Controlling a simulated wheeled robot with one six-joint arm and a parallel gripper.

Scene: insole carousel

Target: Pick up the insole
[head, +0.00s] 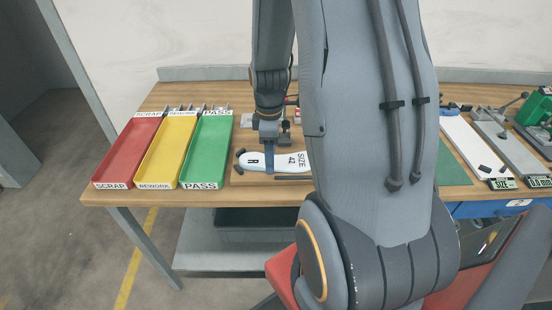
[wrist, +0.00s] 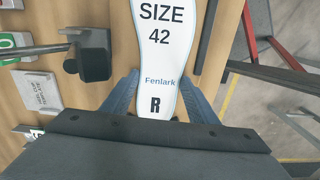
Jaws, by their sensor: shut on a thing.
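The white insole (head: 286,161) lies on the wooden bench, partly hidden behind my arm in the head view. It bears the print "SIZE 42" and "R". In the wrist view the insole (wrist: 160,60) runs up the middle, with "Fenlark" and "R" near my jaws. Whether the insole is clear of the surface beneath I cannot tell.
Red SCRAP (head: 126,152), yellow REWORK (head: 165,152) and green PASS (head: 207,152) trays stand left of the insole. A dark post (wrist: 95,55) stands close to my gripper. Tools and a white board (head: 474,146) are at the right.

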